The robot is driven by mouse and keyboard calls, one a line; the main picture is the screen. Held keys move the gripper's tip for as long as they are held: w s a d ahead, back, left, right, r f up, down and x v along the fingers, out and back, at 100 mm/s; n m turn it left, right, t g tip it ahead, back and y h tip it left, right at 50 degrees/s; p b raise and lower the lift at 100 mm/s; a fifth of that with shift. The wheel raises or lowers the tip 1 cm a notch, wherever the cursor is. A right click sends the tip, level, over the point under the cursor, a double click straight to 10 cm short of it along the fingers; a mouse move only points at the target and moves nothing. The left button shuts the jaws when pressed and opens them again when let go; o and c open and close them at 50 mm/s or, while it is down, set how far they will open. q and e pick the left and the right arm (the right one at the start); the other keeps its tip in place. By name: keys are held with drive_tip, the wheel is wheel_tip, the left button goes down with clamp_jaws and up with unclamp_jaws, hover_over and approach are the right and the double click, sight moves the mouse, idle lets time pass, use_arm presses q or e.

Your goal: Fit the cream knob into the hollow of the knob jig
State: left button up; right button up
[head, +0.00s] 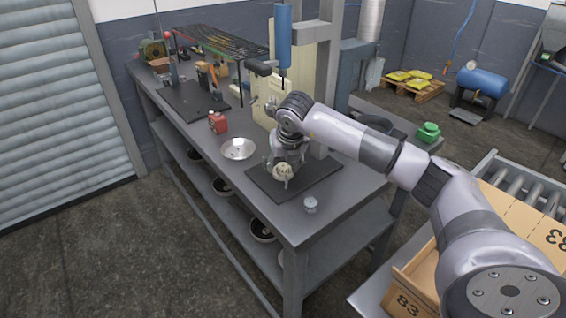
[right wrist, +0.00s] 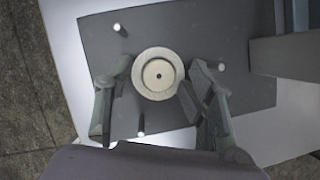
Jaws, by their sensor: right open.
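A cream round piece (right wrist: 158,76) lies over the dark plate (right wrist: 95,45). It has a wide beige rim, a paler inner disc and a dark central hole. I cannot tell whether this is the cream knob seated in the knob jig or one stepped part. In the head view the cream piece (head: 283,172) shows low on the dark plate (head: 318,172). My right gripper (right wrist: 156,84) is open, its fingers on either side of the piece; the right finger overlaps its edge in the picture, contact unclear. In the head view my right gripper (head: 284,160) points down. My left gripper is out of view.
Thin pale pins (right wrist: 141,124) stand around the piece on the plate. A small grey part (head: 311,204) stands near the bench's front corner. A metal bowl (head: 238,149) and a red can (head: 217,122) are farther left. A cream press (head: 262,95) stands behind the plate.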

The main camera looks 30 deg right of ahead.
drive_tip(key=v, duration=1.2)
idle(0.6)
